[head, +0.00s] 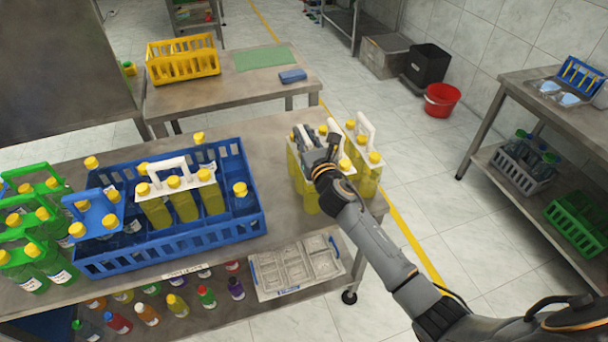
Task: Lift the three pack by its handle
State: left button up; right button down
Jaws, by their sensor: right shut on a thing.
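A three pack of yellow bottles (308,190) with yellow caps and a white carrier is at the right end of the near table (280,226). My right gripper (322,140) comes in from the lower right and is shut on its white handle. The gripper hides most of that handle and part of the pack. The pack looks upright; I cannot tell whether its base touches the table. A second yellow pack (367,180) with a white handle stands close behind it, to the right. My left gripper is not in view.
A blue crate (170,257) holds another yellow three pack (182,202) and other bottles. Green-handled packs (32,225) stand at the far left. A lower shelf carries small bottles and a clear tray (296,268). Another table with a yellow crate (182,66) stands behind.

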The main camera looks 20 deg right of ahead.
jog(key=shift+r, duration=0.3)
